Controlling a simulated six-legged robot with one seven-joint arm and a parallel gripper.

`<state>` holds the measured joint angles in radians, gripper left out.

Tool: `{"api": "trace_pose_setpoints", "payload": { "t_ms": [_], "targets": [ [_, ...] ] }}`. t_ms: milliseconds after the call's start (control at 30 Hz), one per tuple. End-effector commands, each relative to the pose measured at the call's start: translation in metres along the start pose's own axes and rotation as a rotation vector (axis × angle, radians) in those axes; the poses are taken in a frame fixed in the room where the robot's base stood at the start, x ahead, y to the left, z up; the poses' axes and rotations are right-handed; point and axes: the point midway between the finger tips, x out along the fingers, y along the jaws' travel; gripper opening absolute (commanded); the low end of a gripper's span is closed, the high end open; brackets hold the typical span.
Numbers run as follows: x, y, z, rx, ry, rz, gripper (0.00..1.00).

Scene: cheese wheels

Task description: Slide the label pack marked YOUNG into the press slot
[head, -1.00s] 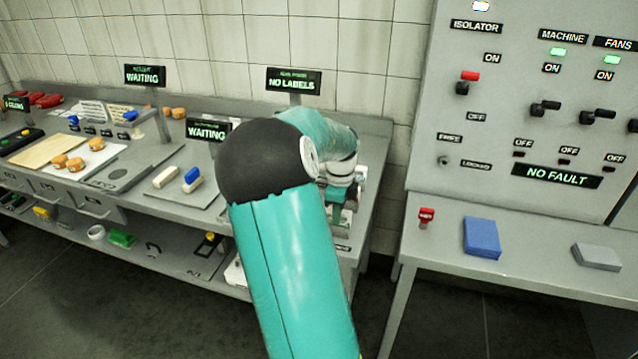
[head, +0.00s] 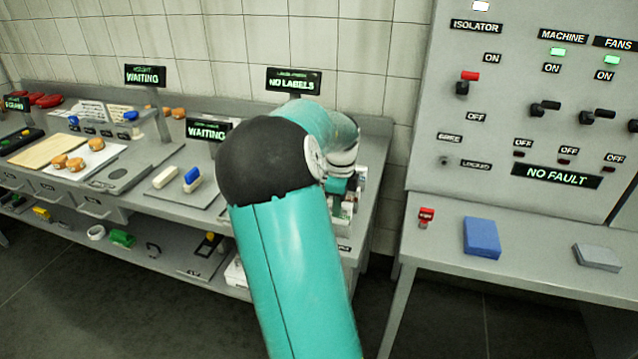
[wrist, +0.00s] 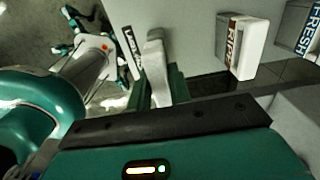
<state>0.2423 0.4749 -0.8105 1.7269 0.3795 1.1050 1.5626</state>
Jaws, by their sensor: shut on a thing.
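In the wrist view my gripper (wrist: 159,84) is shut on a pale, narrow pack (wrist: 155,60) that stands between its green fingers. Its marking is not readable from here, so I cannot confirm YOUNG. A white pack marked RIPE (wrist: 244,48) stands to the right, apart from the gripper. A pack marked FRESH (wrist: 297,33) is at the right edge. In the head view my arm hides the pack and most of the gripper. The press sign (head: 293,82) reads NO LABELS. I cannot make out the press slot.
A dark plate with white lettering (wrist: 133,52) lies just left of the held pack. The control-panel table (head: 540,240) stands right, across a floor gap.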

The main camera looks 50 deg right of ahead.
Motion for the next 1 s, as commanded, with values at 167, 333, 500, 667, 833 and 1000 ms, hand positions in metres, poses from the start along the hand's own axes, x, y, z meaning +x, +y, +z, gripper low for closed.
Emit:
{"api": "trace_pose_setpoints", "payload": {
  "t_ms": [167, 333, 500, 667, 833, 1000],
  "targets": [
    [-0.005, 0.000, 0.000, 0.000, -0.001, -0.001, 0.00],
    [-0.010, 0.000, 0.000, 0.001, -0.001, -0.001, 0.00],
    [-0.015, 0.000, 0.000, 0.001, -0.002, -0.002, 0.00],
    [-0.019, 0.000, 0.000, 0.001, -0.001, -0.001, 0.00],
    [-0.024, 0.000, 0.000, 0.000, -0.001, -0.001, 0.00],
    [-0.028, 0.000, 0.000, 0.000, 0.000, -0.001, 0.00]
  ]
}}
